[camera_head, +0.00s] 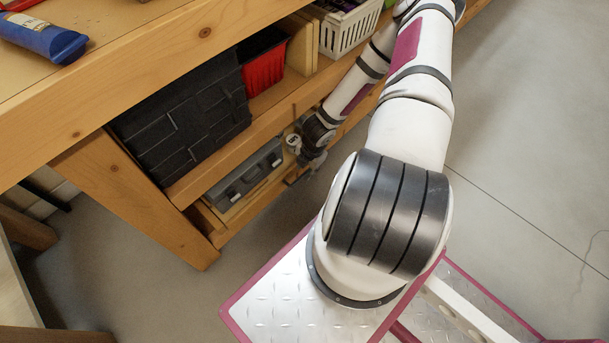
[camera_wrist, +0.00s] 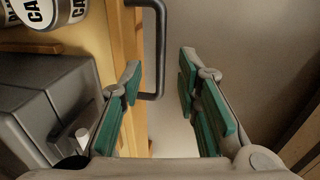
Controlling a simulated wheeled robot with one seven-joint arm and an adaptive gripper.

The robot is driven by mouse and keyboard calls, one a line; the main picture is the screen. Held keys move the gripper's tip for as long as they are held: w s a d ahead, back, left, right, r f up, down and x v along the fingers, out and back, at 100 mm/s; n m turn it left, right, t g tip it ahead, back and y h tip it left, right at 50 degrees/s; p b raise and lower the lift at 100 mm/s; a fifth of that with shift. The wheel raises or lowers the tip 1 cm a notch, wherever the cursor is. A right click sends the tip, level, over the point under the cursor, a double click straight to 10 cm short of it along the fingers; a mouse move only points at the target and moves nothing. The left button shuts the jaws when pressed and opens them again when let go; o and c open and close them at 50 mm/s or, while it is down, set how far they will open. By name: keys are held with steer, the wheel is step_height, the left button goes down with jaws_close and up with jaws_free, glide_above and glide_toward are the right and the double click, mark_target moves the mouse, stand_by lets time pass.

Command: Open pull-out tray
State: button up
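The pull-out tray (camera_head: 232,212) is a low wooden shelf under the bench, with a grey toolbox (camera_head: 243,178) on it. In the wrist view, its wooden front edge (camera_wrist: 128,40) runs up the picture, and a dark bar handle (camera_wrist: 161,45) stands out from it. My gripper (camera_wrist: 160,70) is open and empty, with green pads on its fingers. The lower end of the handle shows between the fingertips, closer to the left finger. Whether a finger touches it I cannot tell. In the head view my gripper (camera_head: 306,166) is small beside the tray's front.
Cans (camera_wrist: 45,20) stand on the tray near the toolbox. Above are a black case (camera_head: 185,120), a red bin (camera_head: 264,70) and a white basket (camera_head: 348,30) on the shelf. A wooden bench leg (camera_head: 140,195) stands at left. The floor in front is clear.

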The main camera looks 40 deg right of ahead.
mark_target(304, 175)
steer(key=shift+w+f+b, duration=0.15)
steer(key=shift+f+b, duration=0.1)
steer(key=shift+f, duration=0.6)
steer(key=shift+w+f+b, duration=0.15)
steer(key=shift+f+b, duration=0.1)
steer(key=shift+f, duration=0.6)
jaws_close()
